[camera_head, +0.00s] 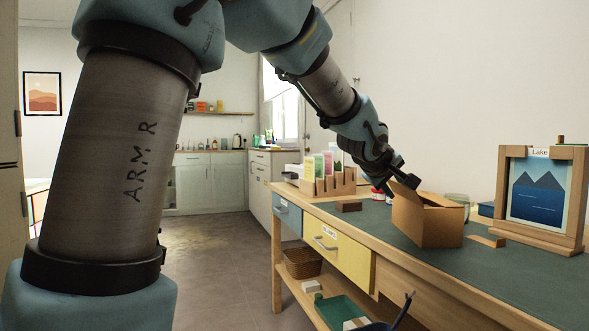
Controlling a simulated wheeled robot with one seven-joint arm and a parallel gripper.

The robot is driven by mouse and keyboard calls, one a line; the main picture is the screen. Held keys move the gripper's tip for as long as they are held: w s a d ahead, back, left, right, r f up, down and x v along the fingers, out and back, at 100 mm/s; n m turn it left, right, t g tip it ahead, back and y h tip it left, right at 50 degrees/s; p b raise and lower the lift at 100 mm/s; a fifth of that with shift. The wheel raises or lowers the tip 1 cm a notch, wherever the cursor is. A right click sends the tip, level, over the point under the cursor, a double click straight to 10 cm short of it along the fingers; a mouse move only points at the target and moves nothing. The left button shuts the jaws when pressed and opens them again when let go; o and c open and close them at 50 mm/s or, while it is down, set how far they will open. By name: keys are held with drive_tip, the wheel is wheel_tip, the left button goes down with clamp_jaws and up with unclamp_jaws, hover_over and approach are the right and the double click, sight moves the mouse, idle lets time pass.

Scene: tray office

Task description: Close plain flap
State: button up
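A brown cardboard box (442,227) stands on the green top of the workbench. Its top is at least partly open, and a pale strip of the inside or of a flap shows. A brown flap (407,196) slopes up at the box's left side; I cannot tell whether it is the plain one. My gripper (407,183) is at the upper edge of this flap, close to or touching it. The gripper is small and dark here, so I cannot tell whether its fingers are open or shut. Any far flaps are hidden.
A framed lake picture (541,195) stands right of the box, with a wooden block (487,241) between. A greenish mug (457,200) is behind the box. The front right bench top is clear.

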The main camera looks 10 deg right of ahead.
drive_tip(key=shift+f+h, duration=0.15)
drive_tip(key=shift+h, duration=0.15)
drive_tip(key=shift+a+f+n+h, duration=0.25)
drive_tip(key=shift+f+n+h, duration=0.1)
drive_tip(key=shift+n+h, duration=0.25)
drive_tip(key=w+r+p+v, duration=0.1)
drive_tip(key=p+v, duration=0.4)
drive_tip(key=v, duration=0.6)
drive_tip(key=w+a+m+g+y+p, duration=0.2)
drive_tip(key=a+y+p, duration=0.5)
drive_tip(key=a+p, duration=0.8)
drive_tip(key=shift+w+a+m+y+p, duration=0.25)
drive_tip(key=shift+w+m+p, duration=0.55)
drive_tip(key=shift+p, duration=4.2)
drive_tip(key=shift+w, duration=0.2)
